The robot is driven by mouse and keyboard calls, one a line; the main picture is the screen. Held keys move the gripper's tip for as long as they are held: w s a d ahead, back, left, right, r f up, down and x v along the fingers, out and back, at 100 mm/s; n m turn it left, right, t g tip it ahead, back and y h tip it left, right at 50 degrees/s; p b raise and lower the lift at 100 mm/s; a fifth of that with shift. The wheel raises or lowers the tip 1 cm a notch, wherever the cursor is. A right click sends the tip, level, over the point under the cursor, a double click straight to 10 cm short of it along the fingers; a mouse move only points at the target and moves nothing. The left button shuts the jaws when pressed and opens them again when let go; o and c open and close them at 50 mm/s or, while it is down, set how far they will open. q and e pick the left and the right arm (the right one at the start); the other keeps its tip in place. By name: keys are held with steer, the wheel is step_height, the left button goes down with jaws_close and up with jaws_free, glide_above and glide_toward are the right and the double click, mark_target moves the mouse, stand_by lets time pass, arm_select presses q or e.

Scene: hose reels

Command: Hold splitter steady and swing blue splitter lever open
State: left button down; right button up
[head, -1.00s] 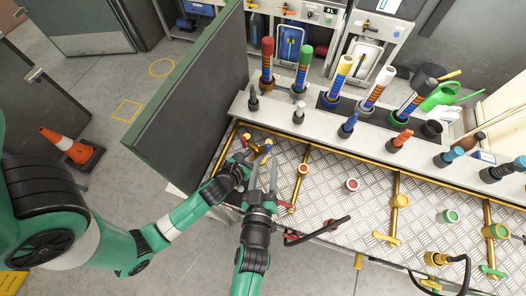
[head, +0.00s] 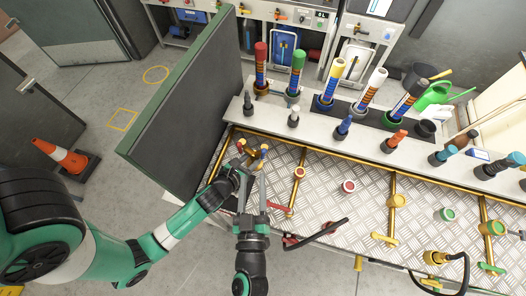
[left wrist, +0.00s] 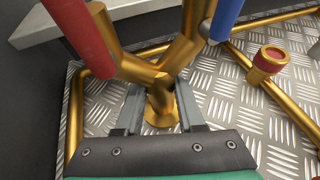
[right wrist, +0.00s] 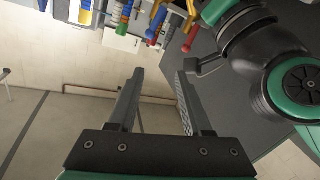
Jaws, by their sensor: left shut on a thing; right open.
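The brass splitter (head: 254,163) stands upright at the left end of the metal plate bench. In the left wrist view, its stem (left wrist: 160,97) rises from a round foot and forks into two branches. The red lever (left wrist: 80,35) is on the left branch and the blue lever (left wrist: 226,18) on the right one. In the head view, the blue lever (head: 264,153) is at the splitter's right. My left gripper (head: 246,164) is shut on the splitter's lower stem. My right gripper (head: 252,179) is open and empty, on the near side of the splitter, apart from the blue lever.
A dark green-edged panel (head: 190,95) stands left of the bench. A brass pipe with a red-capped port (head: 299,172) and a red handle (head: 280,207) lies right of my right gripper. A black hose (head: 322,231) runs along the front. Several coloured hose reels stand behind.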

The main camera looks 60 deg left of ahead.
mark_target(264, 154)
step_height(264, 154, down, 4)
steer(key=w+d+m+t, duration=0.1)
steer(key=w+d+m, duration=0.1)
steer(key=m, duration=0.4)
steer(key=x, duration=1.2)
steer(key=shift+s+a, duration=0.1)
steer(key=shift+a, duration=0.1)
jaws_close()
